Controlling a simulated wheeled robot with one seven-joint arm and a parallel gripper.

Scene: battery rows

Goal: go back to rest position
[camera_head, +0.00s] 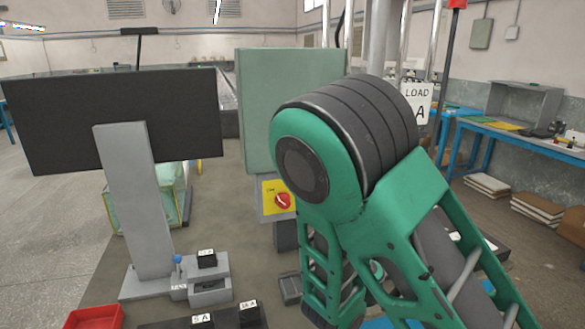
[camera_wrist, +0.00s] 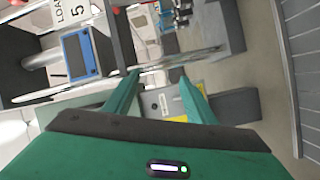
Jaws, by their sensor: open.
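My gripper (camera_wrist: 158,76) shows in the wrist view with its two green fingers apart. Nothing shows held between them. Past the fingertips is a grey box with a yellow label (camera_wrist: 178,118), apart from the fingers as far as I can tell. In the head view my green arm fills the right foreground, and the gripper cannot be made out there. A black labelled battery (camera_head: 207,258) sits on a small grey stand (camera_head: 210,297). Two more black labelled batteries, one marked 5 A (camera_head: 202,321) and another (camera_head: 249,313), show at the bottom edge.
A dark panel (camera_head: 115,120) on a grey post stands at left. A pale green cabinet (camera_head: 292,80) with a red switch (camera_head: 283,201) stands behind my arm. A red tray (camera_head: 95,318) is at the bottom left. A blue-framed bench (camera_head: 520,135) stands at far right.

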